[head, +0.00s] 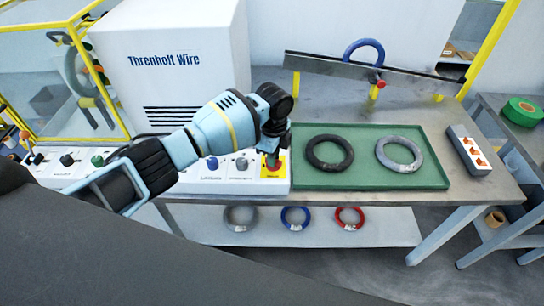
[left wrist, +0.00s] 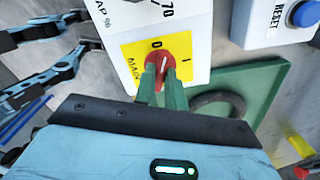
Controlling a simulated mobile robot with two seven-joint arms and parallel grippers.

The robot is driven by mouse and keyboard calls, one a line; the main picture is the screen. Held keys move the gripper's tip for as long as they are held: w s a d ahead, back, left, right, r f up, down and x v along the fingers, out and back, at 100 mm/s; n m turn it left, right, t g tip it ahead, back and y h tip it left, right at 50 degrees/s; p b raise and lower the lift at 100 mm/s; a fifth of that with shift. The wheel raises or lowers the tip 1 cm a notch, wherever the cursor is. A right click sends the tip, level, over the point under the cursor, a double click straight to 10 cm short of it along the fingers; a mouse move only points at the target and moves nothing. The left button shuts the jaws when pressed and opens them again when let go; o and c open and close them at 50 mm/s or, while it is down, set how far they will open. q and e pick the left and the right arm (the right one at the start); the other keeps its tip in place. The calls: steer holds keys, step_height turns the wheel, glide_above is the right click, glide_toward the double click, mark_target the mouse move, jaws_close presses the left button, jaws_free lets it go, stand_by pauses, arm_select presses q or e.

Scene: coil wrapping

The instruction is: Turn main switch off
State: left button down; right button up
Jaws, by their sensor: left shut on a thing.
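The main switch is a red rotary knob (left wrist: 155,66) on a yellow plate (left wrist: 131,54) marked 0, I and MAIN. It sits on the right end of the white control panel (head: 215,183), and its yellow plate also shows in the head view (head: 281,171). My left gripper (left wrist: 162,86) is shut on the red knob, with a green finger on each side of it. In the head view my left gripper (head: 272,156) reaches down over the knob and hides part of it. The knob's pointer seems near the 0, but the fingers cover much of it. My right gripper is not in view.
A green tray (head: 370,183) with a black coil (head: 312,153) and a grey coil (head: 418,155) lies right of the switch. The white Threnholf Wire machine (head: 170,65) stands behind my left arm.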

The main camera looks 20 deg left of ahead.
arm_select(q)
steer(key=n, duration=0.2)
steer(key=shift+r+n, duration=0.15)
steer(key=shift+n, duration=1.25)
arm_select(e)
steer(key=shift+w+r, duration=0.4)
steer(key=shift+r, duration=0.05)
arm_select(q)
steer(key=c, duration=1.5)
jaws_free()
steer(key=shift+o, duration=0.2)
step_height(320, 180, up, 8)
steer(key=shift+f, duration=0.15)
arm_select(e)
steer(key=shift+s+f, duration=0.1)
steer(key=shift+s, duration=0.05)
